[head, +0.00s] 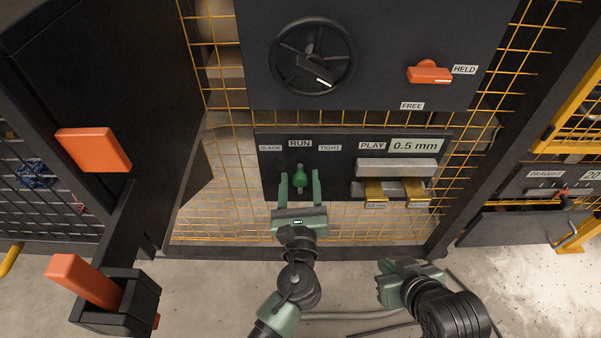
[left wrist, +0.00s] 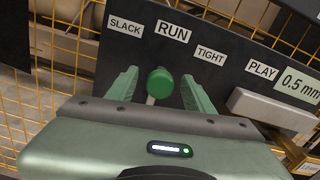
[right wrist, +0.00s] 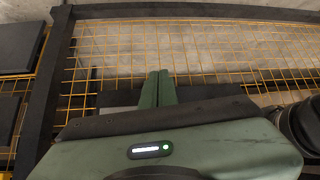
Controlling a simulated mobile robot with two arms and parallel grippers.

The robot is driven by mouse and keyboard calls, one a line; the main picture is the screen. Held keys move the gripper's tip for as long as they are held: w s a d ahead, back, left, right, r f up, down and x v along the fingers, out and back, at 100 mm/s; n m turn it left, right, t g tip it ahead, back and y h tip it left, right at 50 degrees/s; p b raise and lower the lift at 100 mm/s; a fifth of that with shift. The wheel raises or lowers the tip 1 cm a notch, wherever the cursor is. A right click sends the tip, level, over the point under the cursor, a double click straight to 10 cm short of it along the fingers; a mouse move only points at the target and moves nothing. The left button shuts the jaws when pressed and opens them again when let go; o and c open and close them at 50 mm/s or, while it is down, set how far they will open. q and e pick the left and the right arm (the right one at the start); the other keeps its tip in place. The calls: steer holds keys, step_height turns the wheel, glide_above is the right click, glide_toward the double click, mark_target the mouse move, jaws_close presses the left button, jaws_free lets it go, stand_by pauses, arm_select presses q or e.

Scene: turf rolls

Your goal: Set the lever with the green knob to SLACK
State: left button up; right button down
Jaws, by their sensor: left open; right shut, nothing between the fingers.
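The lever with the green knob (head: 299,176) is on the dark lower panel, pointing up at the RUN label (head: 300,144). The SLACK label (head: 270,148) is to its left and the TIGHT label (head: 330,148) to its right. My left gripper (head: 299,186) is open, with one finger on each side of the knob. In the left wrist view the green knob (left wrist: 160,82) sits between the fingers, with gaps on both sides. My right gripper (head: 384,282) is shut and empty, low in front of the fence; its closed fingers show in the right wrist view (right wrist: 158,88).
Right of the lever are the PLAY display (head: 415,146), a grey bar (head: 397,167) and brass blocks (head: 375,190). Above are a handwheel (head: 313,56) and an orange switch (head: 429,72) at HELD. Orange-marked dark parts (head: 94,149) stand at left. Yellow mesh surrounds the panels.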

mark_target(300, 171)
arm_select(q)
steer(key=shift+w, duration=1.55)
arm_select(e)
steer(key=shift+w+a+r+t, duration=0.3)
steer(key=shift+w+r+t, duration=0.25)
steer(key=shift+w, duration=0.3)
arm_select(q)
jaws_close()
steer(key=shift+f, duration=0.1)
